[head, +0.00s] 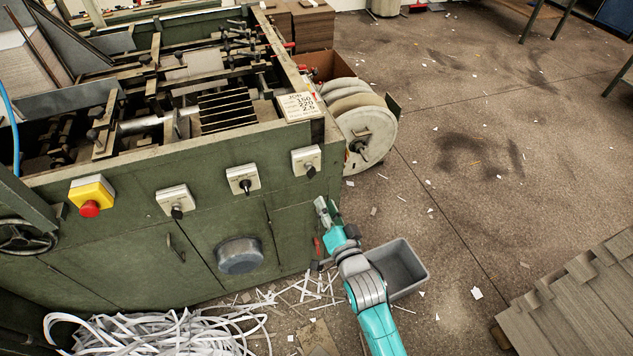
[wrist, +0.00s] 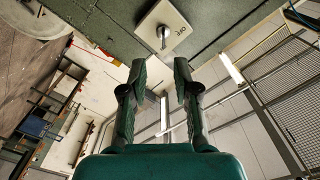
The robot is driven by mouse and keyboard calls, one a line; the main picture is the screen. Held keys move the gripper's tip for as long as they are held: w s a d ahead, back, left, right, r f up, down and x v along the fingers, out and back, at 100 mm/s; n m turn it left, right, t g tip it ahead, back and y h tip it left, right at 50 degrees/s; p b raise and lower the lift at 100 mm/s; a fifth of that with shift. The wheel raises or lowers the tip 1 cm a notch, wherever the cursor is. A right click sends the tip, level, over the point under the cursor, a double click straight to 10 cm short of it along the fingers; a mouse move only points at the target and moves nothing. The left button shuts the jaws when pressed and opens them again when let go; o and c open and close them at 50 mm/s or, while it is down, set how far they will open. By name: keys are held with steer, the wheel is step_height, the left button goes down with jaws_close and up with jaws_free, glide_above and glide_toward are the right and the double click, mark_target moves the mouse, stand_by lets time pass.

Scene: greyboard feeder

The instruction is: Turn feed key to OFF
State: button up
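My gripper (head: 326,210) is just in front of the green machine's front panel, below the rightmost key switch (head: 306,161). In the wrist view my gripper (wrist: 159,72) has its two fingers apart with nothing between them. Beyond the fingertips there is a pale switch plate (wrist: 176,18) with a metal key (wrist: 163,36) and the word OFF beside it. It looks like the rightmost switch. The fingers are apart from the key. Two more key switches, a middle one (head: 243,180) and a left one (head: 175,201), sit on the panel. Which is labelled feed is too small to read.
A yellow box with a red button (head: 90,208) is at the panel's left. A round grey cover (head: 239,256) bulges from the panel below. A grey bin (head: 412,268) stands beside my arm. Paper strips (head: 160,335) litter the floor, and grey boards (head: 580,300) are stacked at right.

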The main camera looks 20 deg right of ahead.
mark_target(312, 172)
steer(key=w, duration=1.1)
steer(key=shift+w+r, duration=0.35)
jaws_close()
